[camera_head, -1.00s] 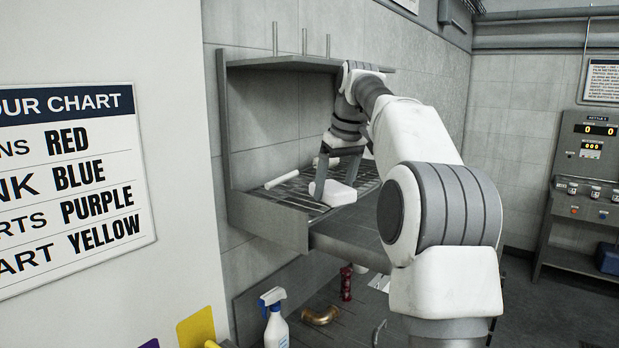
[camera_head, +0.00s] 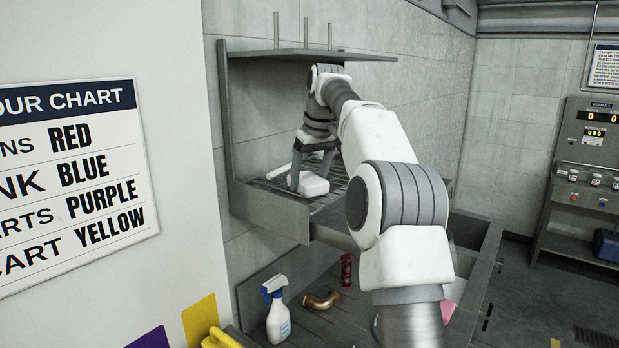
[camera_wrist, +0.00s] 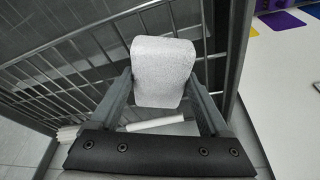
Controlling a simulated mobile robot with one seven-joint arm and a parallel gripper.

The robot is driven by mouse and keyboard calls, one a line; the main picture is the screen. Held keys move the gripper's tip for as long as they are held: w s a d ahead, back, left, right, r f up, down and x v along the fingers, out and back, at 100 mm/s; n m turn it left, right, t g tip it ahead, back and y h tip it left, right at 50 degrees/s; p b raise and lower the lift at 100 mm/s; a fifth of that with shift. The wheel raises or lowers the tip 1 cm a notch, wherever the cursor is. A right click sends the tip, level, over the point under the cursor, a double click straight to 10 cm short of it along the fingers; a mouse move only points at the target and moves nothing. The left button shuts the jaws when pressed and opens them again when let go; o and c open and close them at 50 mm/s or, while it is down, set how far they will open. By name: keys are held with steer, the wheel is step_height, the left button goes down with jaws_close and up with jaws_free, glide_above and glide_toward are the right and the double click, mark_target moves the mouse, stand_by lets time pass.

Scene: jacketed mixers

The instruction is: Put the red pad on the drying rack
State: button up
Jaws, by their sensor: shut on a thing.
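My gripper (camera_head: 311,184) is shut on a white, soft-edged pad (camera_head: 316,185) over the slatted rack (camera_head: 336,197) in the wall unit. The wrist view shows the white pad (camera_wrist: 163,72) between my two fingers (camera_wrist: 160,92), with the rack's metal bars (camera_wrist: 60,75) beyond. I cannot tell whether the pad touches the bars. The held pad is white, not red. A pink piece (camera_head: 447,311) shows low beside my arm, mostly hidden, so I cannot tell what it is.
A white roll (camera_head: 278,171) lies on the rack left of my gripper. A shelf (camera_head: 300,54) is above. Below stand a spray bottle (camera_head: 278,318), a brass elbow (camera_head: 321,301) and a red item (camera_head: 346,270). A grey open compartment (camera_head: 478,262) is at right.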

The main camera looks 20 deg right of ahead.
mark_target(314, 181)
steer(key=shift+f, duration=0.1)
steer(key=o, duration=1.2)
steer(key=shift+c, duration=0.2)
steer(key=p+v, duration=0.2)
steer(key=v, duration=0.5)
steer(key=shift+r, duration=0.25)
steer(key=shift+s+r, duration=0.1)
steer(key=shift+r, duration=0.05)
